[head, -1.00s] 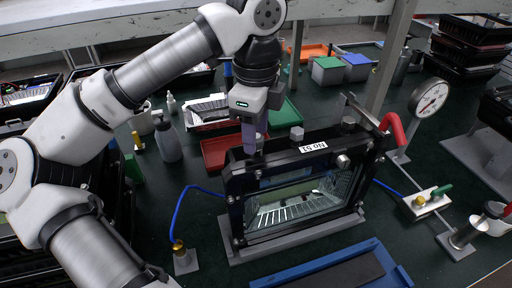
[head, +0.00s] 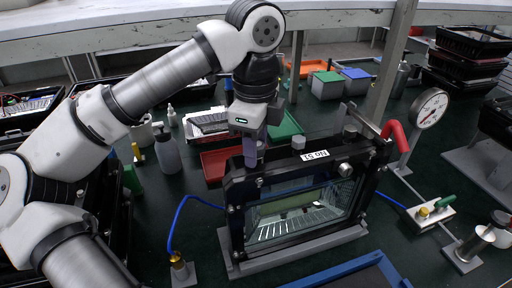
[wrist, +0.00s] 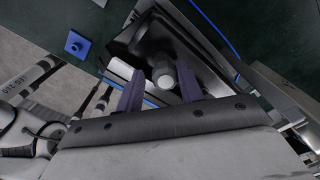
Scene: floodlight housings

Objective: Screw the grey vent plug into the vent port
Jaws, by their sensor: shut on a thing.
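The black floodlight housing (head: 235,190), with a glass front and a label reading No 51, stands upright on a grey base. My gripper (head: 252,158) points down at the left end of the housing's top. In the wrist view my purple fingers (wrist: 160,90) are on either side of a grey plug with a pale round end (wrist: 163,76), and they are shut on it. The plug is mostly hidden behind the fingers in the head view. The vent port under it is hidden, so I cannot tell how deep the plug sits.
A grey hex fitting (head: 298,142) and a round fitting (head: 350,132) stand on the housing's top. A blue tray (head: 345,272) lies in front. A spray bottle (head: 168,152) stands left.

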